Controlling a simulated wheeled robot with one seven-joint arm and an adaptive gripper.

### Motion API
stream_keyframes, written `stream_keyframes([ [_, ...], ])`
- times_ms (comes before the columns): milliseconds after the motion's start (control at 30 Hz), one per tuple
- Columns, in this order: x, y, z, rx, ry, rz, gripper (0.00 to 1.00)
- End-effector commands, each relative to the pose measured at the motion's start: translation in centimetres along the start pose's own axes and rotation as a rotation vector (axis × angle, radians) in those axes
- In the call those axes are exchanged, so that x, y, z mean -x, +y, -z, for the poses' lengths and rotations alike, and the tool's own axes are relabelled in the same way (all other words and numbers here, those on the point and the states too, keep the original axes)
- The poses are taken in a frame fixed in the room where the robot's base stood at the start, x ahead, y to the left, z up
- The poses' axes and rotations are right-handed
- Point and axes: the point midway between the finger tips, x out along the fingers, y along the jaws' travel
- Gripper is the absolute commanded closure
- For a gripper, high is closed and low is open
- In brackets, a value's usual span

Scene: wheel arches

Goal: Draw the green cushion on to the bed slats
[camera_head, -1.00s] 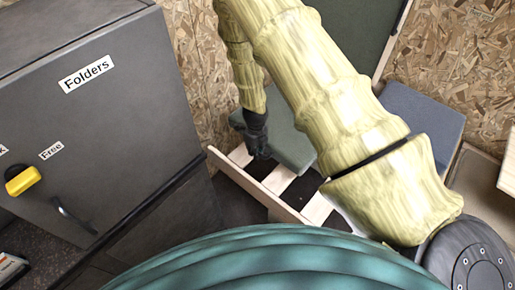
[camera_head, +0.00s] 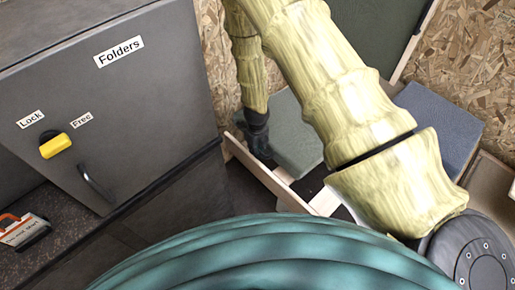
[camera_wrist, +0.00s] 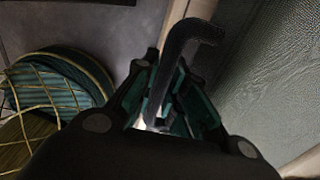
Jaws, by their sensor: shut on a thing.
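The green cushion (camera_head: 292,130) lies over the pale bed slats (camera_head: 310,184) and covers much of them, up close to the front wooden rail (camera_head: 262,178). My gripper (camera_head: 260,150) is at the cushion's left side, low beside the rail. In the wrist view my gripper (camera_wrist: 178,108) is shut on a dark bent strap or handle (camera_wrist: 187,42). The cushion's textured grey-green face (camera_wrist: 275,85) fills the right of that view. Where the strap joins the cushion is not clear. My arm hides the cushion's right part.
A dark cabinet (camera_head: 150,85) with a yellow knob (camera_head: 54,146) and a handle stands at the left, close to the bed frame. A blue-grey cushion (camera_head: 435,125) lies at the right behind my arm. A dark green panel (camera_head: 375,30) leans at the back.

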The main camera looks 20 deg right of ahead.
Motion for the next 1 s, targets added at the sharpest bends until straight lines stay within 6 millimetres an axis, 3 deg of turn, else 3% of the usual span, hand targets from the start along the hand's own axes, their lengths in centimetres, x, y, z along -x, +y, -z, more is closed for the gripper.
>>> stream_keyframes([
  [267, 0.0, -0.1, 0.2, -0.004, 0.0, 0.0, 1.0],
  [300, 0.0, -0.1, 0.2, -0.004, 0.0, 0.0, 0.84],
  [433, 0.0, -0.1, 0.1, -0.003, 0.0, 0.0, 0.62],
  [767, 0.1, 0.0, 0.0, 0.0, 0.0, 0.0, 0.62],
  [1000, 2.1, 0.0, -0.1, 0.001, -0.001, 0.001, 0.62],
])
